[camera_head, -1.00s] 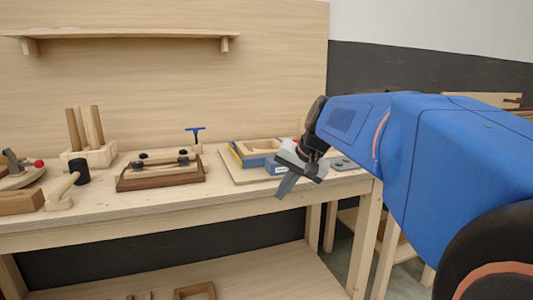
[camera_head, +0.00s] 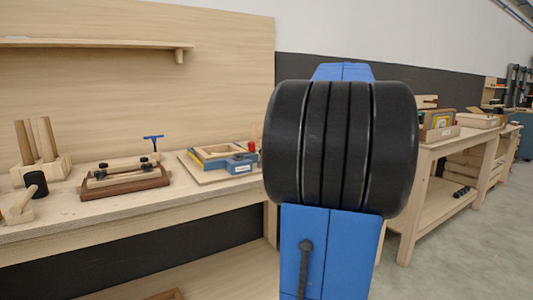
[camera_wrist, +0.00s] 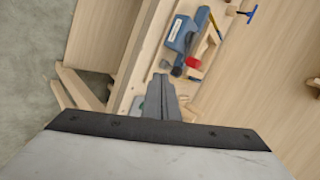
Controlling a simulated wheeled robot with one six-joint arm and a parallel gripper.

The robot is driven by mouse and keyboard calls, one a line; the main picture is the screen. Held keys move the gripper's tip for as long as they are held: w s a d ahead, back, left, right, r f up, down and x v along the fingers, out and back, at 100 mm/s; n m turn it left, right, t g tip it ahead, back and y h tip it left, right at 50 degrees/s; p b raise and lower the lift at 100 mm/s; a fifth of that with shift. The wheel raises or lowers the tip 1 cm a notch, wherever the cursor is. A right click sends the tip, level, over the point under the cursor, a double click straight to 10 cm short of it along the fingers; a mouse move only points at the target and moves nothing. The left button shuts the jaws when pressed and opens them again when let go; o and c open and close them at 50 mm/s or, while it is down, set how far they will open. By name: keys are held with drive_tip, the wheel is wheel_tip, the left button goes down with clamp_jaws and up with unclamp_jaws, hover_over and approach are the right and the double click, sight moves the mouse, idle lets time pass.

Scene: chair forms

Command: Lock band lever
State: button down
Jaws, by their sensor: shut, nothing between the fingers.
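My gripper (camera_wrist: 162,97) shows in the wrist view, with its narrow grey fingers together and nothing between them. It is over the bench's edge area, below the blue block in the picture and apart from it. In the head view my own arm hides it. No part that I can clearly tell is the band lever shows now. A blue block (camera_head: 240,164) with a white label and a red knob (camera_head: 252,146) stands beside a wooden frame on the bench. The block (camera_wrist: 183,33) and red knob (camera_wrist: 193,62) also show in the wrist view.
The workbench (camera_head: 110,213) carries a dark wooden tray (camera_head: 124,186) with black knobs, a blue T-handle (camera_head: 153,138), a black-headed mallet (camera_head: 36,184) and a block with upright pegs (camera_head: 40,170). A shelf (camera_head: 90,43) hangs above. Another bench (camera_head: 425,165) stands right; floor shows between.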

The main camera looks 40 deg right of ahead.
drive_tip(key=shift+s+d+r, duration=0.3)
drive_tip(key=shift+s+d, duration=0.1)
drive_tip(key=shift+d, duration=0.3)
drive_tip(key=x, duration=0.4)
drive_tip(key=w+r+x, duration=0.1)
drive_tip(key=x, duration=0.3)
drive_tip(key=r+x, duration=0.1)
drive_tip(key=x, duration=0.3)
drive_tip(key=shift+w+d, duration=0.15)
drive_tip(key=shift+w, duration=0.25)
drive_tip(key=shift+w+r, duration=0.1)
drive_tip(key=shift+w, duration=0.3)
